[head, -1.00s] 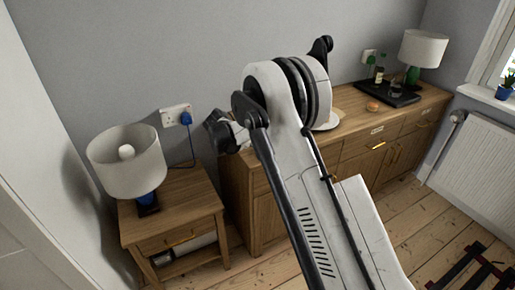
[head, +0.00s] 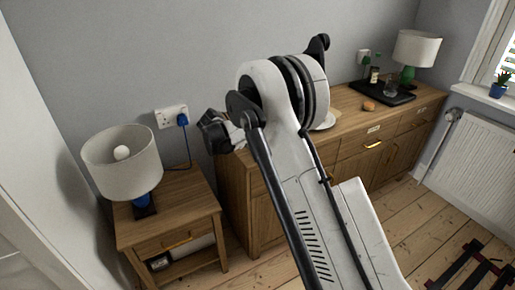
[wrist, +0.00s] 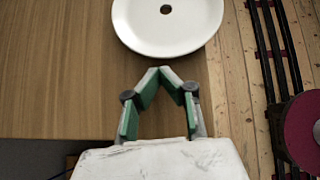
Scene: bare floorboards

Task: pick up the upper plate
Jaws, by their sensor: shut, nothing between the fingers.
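A white round plate (wrist: 135,32) with a dark round spot at its middle lies at the top of the wrist view, partly cut off by the frame edge. It also shows in the head view (head: 328,123) on the sideboard, mostly hidden behind my arm. I cannot tell whether another plate lies under it. My gripper (wrist: 160,74) is shut and empty, its green-padded fingertips meeting just short of the plate's near rim in the picture. I cannot tell the height gap between them. In the head view the fingers cannot be made out.
The wooden sideboard (head: 345,104) also carries a round brown item (head: 369,106), a black tray (head: 383,95) with bottles and a glass, and a lamp (head: 416,48). A bedside table (head: 185,200) with another lamp (head: 121,162) stands left. Floorboards lie beyond the sideboard's edge.

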